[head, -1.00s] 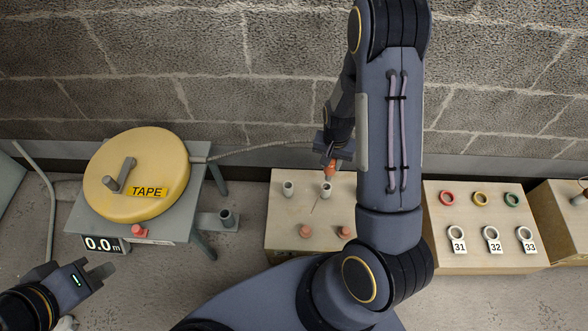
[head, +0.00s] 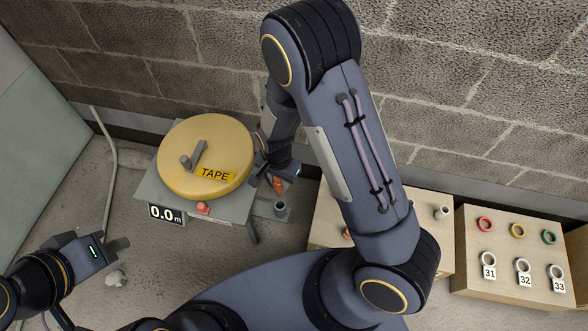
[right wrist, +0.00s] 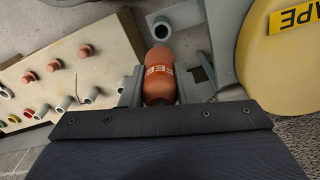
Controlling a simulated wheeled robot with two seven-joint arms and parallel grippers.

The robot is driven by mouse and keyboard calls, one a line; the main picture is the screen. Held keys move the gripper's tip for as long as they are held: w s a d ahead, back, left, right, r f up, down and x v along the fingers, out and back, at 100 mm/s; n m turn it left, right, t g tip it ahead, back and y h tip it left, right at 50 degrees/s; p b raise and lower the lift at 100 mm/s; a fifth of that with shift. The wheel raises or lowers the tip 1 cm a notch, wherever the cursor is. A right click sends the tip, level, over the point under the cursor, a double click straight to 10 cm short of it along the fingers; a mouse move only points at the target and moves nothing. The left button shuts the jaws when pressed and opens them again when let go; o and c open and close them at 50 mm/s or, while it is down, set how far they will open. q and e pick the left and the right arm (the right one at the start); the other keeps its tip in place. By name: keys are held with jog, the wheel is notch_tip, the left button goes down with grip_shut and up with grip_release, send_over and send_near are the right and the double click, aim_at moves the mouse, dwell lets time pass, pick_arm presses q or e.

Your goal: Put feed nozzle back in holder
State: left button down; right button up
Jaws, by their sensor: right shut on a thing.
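The orange feed nozzle (head: 279,184) is in my right gripper (head: 277,181), beside the tape machine in the head view. In the right wrist view the nozzle (right wrist: 159,80) has white lettering and sits between the two grey fingers, which are shut on it. The holder, a grey cup (head: 281,210) on a bracket of the machine's stand, is just below the nozzle in the head view. In the right wrist view the holder (right wrist: 161,28) is just beyond the nozzle's far end; contact cannot be told. My left gripper (head: 118,246) is at the left, away from the nozzle; its opening is unclear.
The yellow tape reel (head: 205,157) stands on a grey stand with a 0.0 m display (head: 167,213) and red button (head: 204,208). A wooden block (right wrist: 75,68) with pegs and another with numbered rings (head: 520,262) lie to the right in the head view. A brick wall stands behind.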

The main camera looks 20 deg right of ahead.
aim_at(278, 189)
jog(key=shift+a, duration=0.25)
jog(key=shift+f, duration=0.2)
notch_tip(278, 189, down, 5)
jog(key=b, duration=0.5)
jog(key=shift+f, duration=0.3)
dwell(1.1)
jog(key=shift+f+b, duration=2.05)
jog(key=shift+f, duration=0.8)
jog(key=o, duration=1.1)
jog(key=shift+o, duration=0.3)
